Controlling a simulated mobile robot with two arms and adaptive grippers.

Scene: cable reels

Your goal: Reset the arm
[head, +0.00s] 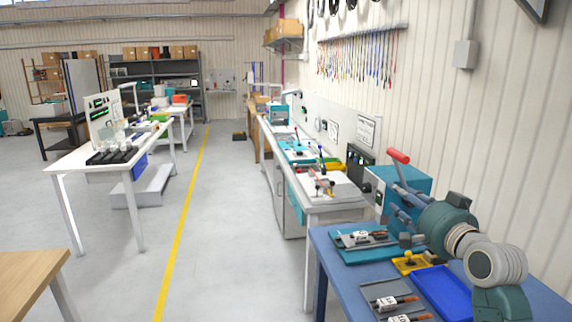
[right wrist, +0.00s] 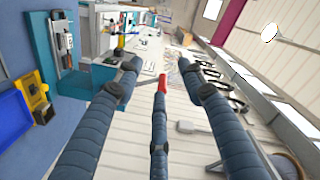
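My right arm (head: 458,228) reaches in from the lower right over the blue table. My right gripper (head: 404,204) is open, its dark fingers pointing at the teal box (head: 410,180) on the workbench side. In the right wrist view the fingers of the gripper (right wrist: 160,76) are spread apart with nothing held between them. A red handle (head: 399,157) shows just above the fingers. In the right wrist view the red handle (right wrist: 162,83) appears beyond the tip of the middle finger; I cannot tell if they touch. My left gripper is not in view.
The blue table (head: 340,281) carries a teal tray (head: 350,256), a yellow bin (head: 416,263), a blue bin (head: 443,290) and small labelled parts (head: 386,303). A long workbench (head: 318,208) runs along the right wall.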

